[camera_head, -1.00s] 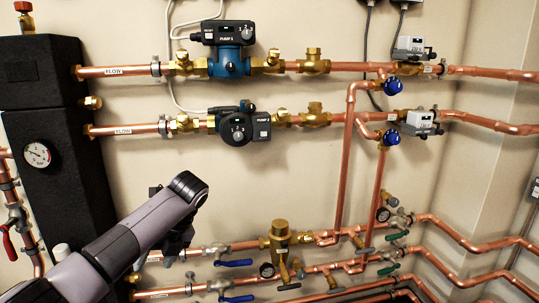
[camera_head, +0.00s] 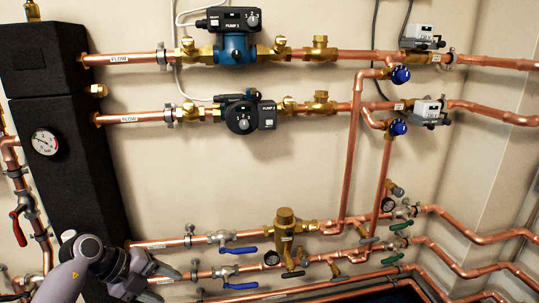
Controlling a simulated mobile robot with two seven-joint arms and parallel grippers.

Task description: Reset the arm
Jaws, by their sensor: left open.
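My left arm comes in at the lower left corner of the head view. Its gripper (camera_head: 166,283) is at the bottom edge, with its fingers apart and nothing visible between them. The gripper is in front of the lower copper pipes, to the left of the blue-handled valves. I cannot tell its exact distance from the pipes. My right gripper is not in view.
Two pumps, an upper blue one (camera_head: 236,48) and a lower black one (camera_head: 240,117), sit on the upper pipes. A black manifold block (camera_head: 60,150) with a gauge (camera_head: 45,142) stands at left. Blue lever handles (camera_head: 238,250) stick out near the gripper. The middle wall is bare.

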